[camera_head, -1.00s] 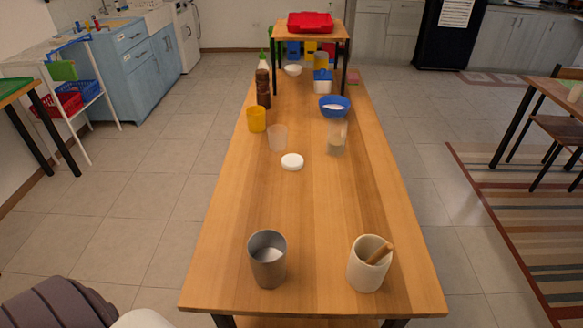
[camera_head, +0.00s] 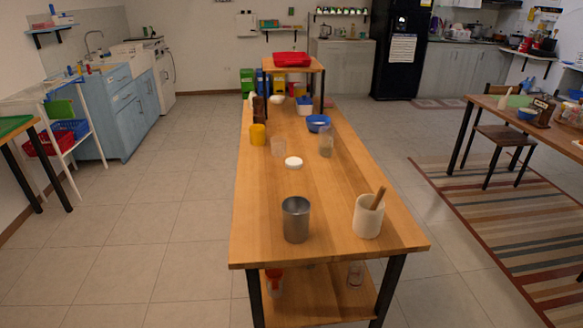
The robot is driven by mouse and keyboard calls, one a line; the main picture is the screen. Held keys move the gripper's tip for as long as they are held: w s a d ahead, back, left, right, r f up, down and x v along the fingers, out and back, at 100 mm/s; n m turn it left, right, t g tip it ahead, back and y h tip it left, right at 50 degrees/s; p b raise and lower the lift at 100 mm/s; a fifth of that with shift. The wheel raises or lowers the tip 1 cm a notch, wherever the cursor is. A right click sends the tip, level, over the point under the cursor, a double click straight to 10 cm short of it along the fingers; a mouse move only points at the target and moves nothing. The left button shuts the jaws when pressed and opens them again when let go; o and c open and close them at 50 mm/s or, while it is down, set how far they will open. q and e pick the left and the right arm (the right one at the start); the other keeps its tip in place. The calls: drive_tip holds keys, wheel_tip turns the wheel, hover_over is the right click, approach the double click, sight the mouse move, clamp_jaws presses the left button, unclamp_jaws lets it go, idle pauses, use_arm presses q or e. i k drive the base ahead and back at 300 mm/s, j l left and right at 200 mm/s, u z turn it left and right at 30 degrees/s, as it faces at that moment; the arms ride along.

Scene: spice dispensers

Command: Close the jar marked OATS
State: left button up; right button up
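A clear jar (camera_head: 326,146) with tan contents stands upright on the long wooden table, right of the middle. No OATS lettering can be read on it, so I cannot tell if it is the named jar. A round white lid (camera_head: 293,162) lies flat on the table, to the left of and nearer than this jar, apart from it. An empty-looking translucent cup (camera_head: 278,147) stands left of the lid. Neither of my grippers is in view.
A metal cup (camera_head: 296,220) and a white mortar with a pestle (camera_head: 367,217) stand at the table's near end. A yellow cup (camera_head: 258,135) and a blue bowl (camera_head: 318,123) stand farther back. The lower shelf (camera_head: 315,300) holds small jars. Floor is free on both sides.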

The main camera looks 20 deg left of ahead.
sight(326, 134)
drive_tip(key=z, duration=1.9)
drive_tip(key=k+j, duration=0.2)
drive_tip(key=j, duration=0.3)
drive_tip(key=k+j, duration=0.15)
drive_tip(key=j, duration=0.4)
drive_tip(key=k+j, duration=0.2)
drive_tip(key=j, duration=0.3)
drive_tip(key=k+j, duration=0.2)
drive_tip(key=j, duration=0.3)
drive_tip(key=k+j, duration=0.15)
drive_tip(key=j, duration=0.4)
drive_tip(key=k+j, duration=0.2)
drive_tip(key=j, duration=0.3)
drive_tip(key=k+j, duration=0.2)
drive_tip(key=j, duration=0.3)
drive_tip(key=k+j, duration=0.15)
drive_tip(key=j, duration=0.4)
